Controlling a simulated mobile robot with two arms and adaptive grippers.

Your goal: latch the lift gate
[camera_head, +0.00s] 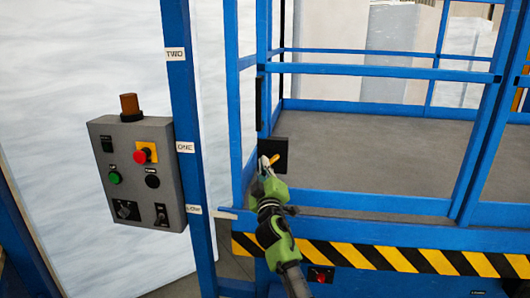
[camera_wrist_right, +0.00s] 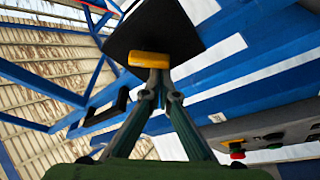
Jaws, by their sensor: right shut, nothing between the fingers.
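The latch shows in the head view as a black plate (camera_head: 280,150) with a small yellow handle (camera_head: 274,159), beside the blue post at the left end of the lift's rails. The blue gate rails (camera_head: 385,72) run to the right across the lift opening. My right gripper (camera_head: 265,172) is at the latch, just below the handle. In the right wrist view the shut fingers (camera_wrist_right: 158,82) point at the yellow handle (camera_wrist_right: 148,60), with the black plate (camera_wrist_right: 155,28) behind it. Whether the fingertips touch the handle is unclear. My left gripper is out of view.
A grey control box (camera_head: 138,170) with buttons and an orange lamp stands left of the blue post (camera_head: 180,100). A black vertical bar (camera_head: 259,103) is above the latch. A yellow-black striped edge (camera_head: 400,260) runs below. The grey lift floor (camera_head: 390,150) is clear.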

